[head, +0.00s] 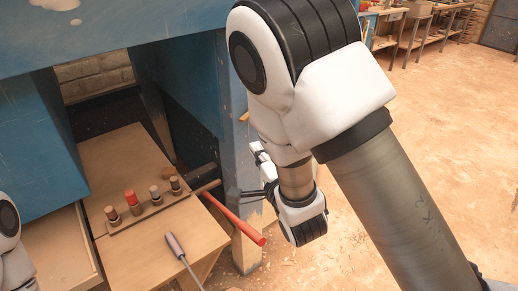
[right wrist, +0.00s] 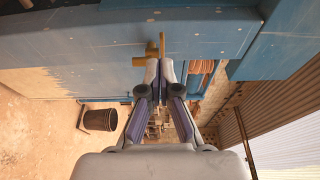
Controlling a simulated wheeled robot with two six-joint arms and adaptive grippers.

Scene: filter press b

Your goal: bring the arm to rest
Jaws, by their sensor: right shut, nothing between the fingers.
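My right arm (head: 375,190) fills the right half of the head view and bends down to the wrist beside a blue post of the bench. My right gripper (head: 242,193) points left there, close to the red bar in the picture; whether they touch I cannot tell. In the right wrist view the gripper (right wrist: 160,68) has its fingertips together with nothing between them. A brass-coloured fitting (right wrist: 140,61) on a blue surface shows just beyond the tips. A white part of my left arm (head: 8,235) shows at the left edge; its gripper is out of view.
A red bar (head: 236,219) slants beside a wooden board (head: 190,230). A rack (head: 150,212) with several pegs and a screwdriver (head: 181,254) rest on the board. The blue bench (head: 110,30) spans the top left. Open floor (head: 450,130) lies right.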

